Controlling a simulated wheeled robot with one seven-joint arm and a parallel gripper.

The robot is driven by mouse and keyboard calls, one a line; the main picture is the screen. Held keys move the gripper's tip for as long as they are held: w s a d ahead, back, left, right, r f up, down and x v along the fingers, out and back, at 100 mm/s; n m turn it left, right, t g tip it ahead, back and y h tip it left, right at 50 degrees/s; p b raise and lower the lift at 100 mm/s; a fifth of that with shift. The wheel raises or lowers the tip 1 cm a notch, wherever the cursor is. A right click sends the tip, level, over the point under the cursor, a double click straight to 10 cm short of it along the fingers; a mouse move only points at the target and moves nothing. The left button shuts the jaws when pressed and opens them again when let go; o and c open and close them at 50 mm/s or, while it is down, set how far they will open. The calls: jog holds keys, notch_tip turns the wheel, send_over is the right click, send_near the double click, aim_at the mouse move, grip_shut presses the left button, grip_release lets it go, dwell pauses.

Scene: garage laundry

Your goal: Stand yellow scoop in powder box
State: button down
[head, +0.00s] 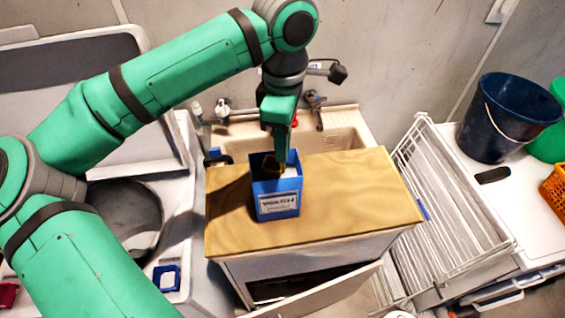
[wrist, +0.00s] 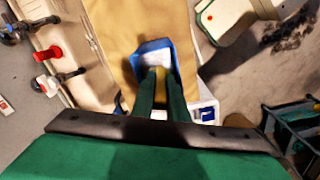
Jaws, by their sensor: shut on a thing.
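The blue powder box (head: 277,205) stands upright on the wooden top of a cabinet, with a white label on its front and an open top. Whitish contents show inside it in the wrist view, where its blue rim (wrist: 152,45) lies just beyond my fingers. My gripper (head: 281,158) points down over the box opening, its tips at or within the rim. It is shut on the yellow scoop (wrist: 160,88), which shows between the two green fingers. Most of the scoop is hidden by the fingers and box; I cannot tell whether it touches the powder.
The wooden top (head: 350,190) is otherwise clear. A sink (head: 330,135) with taps lies behind it. A white wire rack (head: 455,205) stands to the right, with a dark bucket (head: 505,120) beyond. An open washer drum (head: 125,210) is at the left.

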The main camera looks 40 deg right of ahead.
aim_at(283, 172)
jog(key=shift+f, duration=3.1)
jog(key=c, duration=2)
grip_release()
jog(key=shift+w+f, duration=0.1)
